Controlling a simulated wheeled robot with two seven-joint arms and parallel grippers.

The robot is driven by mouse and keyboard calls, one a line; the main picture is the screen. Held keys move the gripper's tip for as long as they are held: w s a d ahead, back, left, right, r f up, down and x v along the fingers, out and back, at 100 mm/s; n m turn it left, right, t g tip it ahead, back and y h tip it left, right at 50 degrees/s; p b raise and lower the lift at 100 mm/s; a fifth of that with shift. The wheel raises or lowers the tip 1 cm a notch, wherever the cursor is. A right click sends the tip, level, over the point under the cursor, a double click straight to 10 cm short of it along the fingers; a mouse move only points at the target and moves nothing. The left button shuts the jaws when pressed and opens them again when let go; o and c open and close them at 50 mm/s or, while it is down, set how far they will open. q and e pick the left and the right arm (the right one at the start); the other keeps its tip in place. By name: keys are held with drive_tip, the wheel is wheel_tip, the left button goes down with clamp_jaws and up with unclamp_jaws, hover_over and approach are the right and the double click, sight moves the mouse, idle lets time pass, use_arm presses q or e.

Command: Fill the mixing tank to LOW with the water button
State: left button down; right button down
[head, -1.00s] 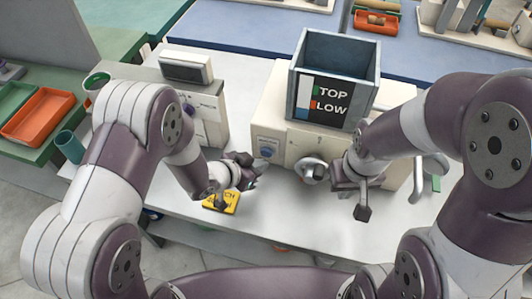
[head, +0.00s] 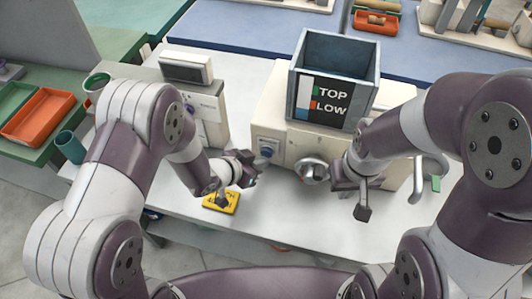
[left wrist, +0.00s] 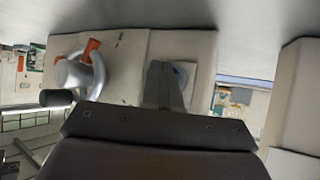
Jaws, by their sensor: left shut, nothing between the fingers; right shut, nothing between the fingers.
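The mixing tank (head: 331,104) is an open grey box on top of a cream machine. Its front label reads TOP and LOW beside a gauge strip (head: 304,97) with white and blue parts. The blue round water button (head: 266,151) is on the machine's front left; in the left wrist view its blue rim (left wrist: 181,75) shows partly behind my fingers. My left gripper (head: 258,164) is shut and empty, its tips right by the button; I cannot tell whether they touch. My right gripper (head: 364,198) is shut and empty in front of the machine's right side.
A round metal valve or spout (head: 312,170) juts from the machine front between my grippers. A yellow plate (head: 221,202) lies on the white table below my left gripper. A device with a screen (head: 186,67) stands at the left.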

use_arm(q)
drive_tip(key=shift+w+d, duration=0.1)
drive_tip(key=shift+w, duration=0.3)
idle(1.1)
drive_tip(key=shift+s, duration=0.1)
idle(1.8)
drive_tip(key=shift+s+a, duration=0.25)
drive_tip(key=shift+s, duration=0.45)
drive_tip(key=shift+s+a+p, duration=0.15)
drive_tip(key=shift+s+a, duration=0.1)
drive_tip(key=shift+s, duration=0.55)
drive_tip(key=shift+s+a+p, duration=0.2)
drive_tip(key=shift+s+a, duration=0.1)
drive_tip(key=shift+s, duration=0.5)
drive_tip(key=shift+s+a+p, duration=0.15)
drive_tip(key=shift+s+a, duration=0.1)
drive_tip(key=shift+s, duration=0.55)
